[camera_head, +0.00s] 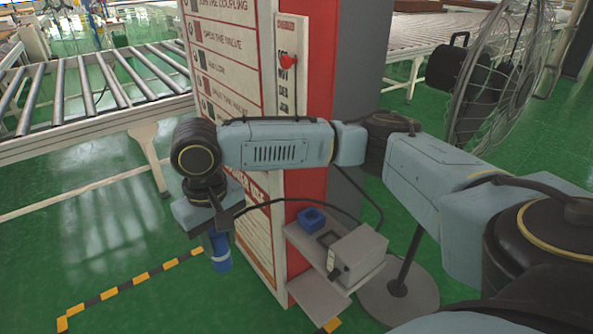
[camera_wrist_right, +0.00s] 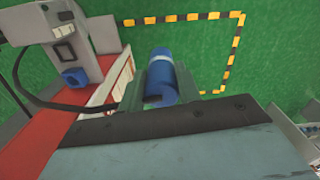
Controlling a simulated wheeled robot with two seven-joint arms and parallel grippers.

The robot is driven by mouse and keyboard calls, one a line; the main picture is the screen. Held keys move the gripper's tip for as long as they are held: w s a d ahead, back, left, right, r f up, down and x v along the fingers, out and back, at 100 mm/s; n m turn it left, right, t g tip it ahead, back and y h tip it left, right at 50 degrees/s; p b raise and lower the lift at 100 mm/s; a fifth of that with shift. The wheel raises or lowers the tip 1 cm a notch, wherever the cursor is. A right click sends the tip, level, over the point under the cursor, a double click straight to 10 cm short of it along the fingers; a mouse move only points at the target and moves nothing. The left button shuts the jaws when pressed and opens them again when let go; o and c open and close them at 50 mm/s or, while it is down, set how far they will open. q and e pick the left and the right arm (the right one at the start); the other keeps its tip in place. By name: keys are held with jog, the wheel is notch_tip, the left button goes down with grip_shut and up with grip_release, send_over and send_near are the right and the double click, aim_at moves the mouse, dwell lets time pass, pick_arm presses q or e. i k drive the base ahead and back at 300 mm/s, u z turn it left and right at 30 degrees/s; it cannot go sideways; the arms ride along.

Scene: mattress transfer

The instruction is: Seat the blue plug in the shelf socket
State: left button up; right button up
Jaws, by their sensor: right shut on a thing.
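My right gripper (camera_head: 219,240) is shut on the blue plug (camera_head: 221,260), which hangs below it, left of the red and white panel. The plug has a pale band and also shows between the fingers in the right wrist view (camera_wrist_right: 163,72). The small grey shelf (camera_head: 303,240) juts from the panel's foot, right of the plug and apart from it. A blue square socket (camera_head: 312,217) sits on the shelf, and it shows at the left of the right wrist view (camera_wrist_right: 74,77). My left gripper is in neither view.
A grey box (camera_head: 356,254) stands at the shelf's right, and a black cable (camera_head: 290,202) arches from near it toward my right gripper. A fan (camera_head: 490,75) stands at the right. Roller conveyors (camera_head: 90,90) lie behind.

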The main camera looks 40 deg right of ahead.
aim_at(321, 242)
jog(key=z, duration=0.65)
jog(key=i, duration=0.7)
jog(key=z, duration=0.85)
